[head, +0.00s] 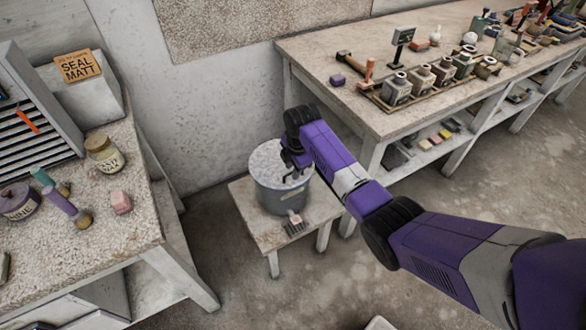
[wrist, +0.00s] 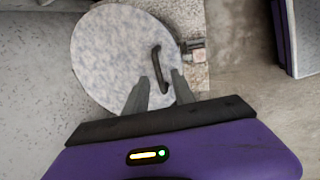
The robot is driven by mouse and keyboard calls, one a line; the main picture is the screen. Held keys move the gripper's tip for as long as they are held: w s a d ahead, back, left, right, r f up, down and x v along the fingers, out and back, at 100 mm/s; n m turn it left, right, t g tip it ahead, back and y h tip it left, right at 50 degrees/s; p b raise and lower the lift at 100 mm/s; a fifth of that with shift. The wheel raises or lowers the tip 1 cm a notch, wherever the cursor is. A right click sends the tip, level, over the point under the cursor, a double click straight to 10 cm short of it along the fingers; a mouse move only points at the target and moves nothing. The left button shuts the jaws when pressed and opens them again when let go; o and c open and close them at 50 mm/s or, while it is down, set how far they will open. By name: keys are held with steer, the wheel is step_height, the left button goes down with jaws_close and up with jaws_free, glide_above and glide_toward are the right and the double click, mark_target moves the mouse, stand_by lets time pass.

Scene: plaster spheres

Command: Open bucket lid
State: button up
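The bucket (head: 281,198) is grey and stands upright on a low stool. Its round, speckled pale lid (head: 268,160) lies flat on top, and the lid (wrist: 105,55) also shows in the wrist view with a dark bar handle (wrist: 159,68) near its right side. My gripper (head: 294,172) is over the right part of the lid. Whether the fingers touch the lid I cannot tell.
A long workbench (head: 330,105) with bottles stands to the right. A table (head: 110,245) with jars stands to the left. A wall is behind; the floor in front is clear.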

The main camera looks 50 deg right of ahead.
steer(key=shift+f, duration=0.1)
jaws_close()
stand_by(1.4)
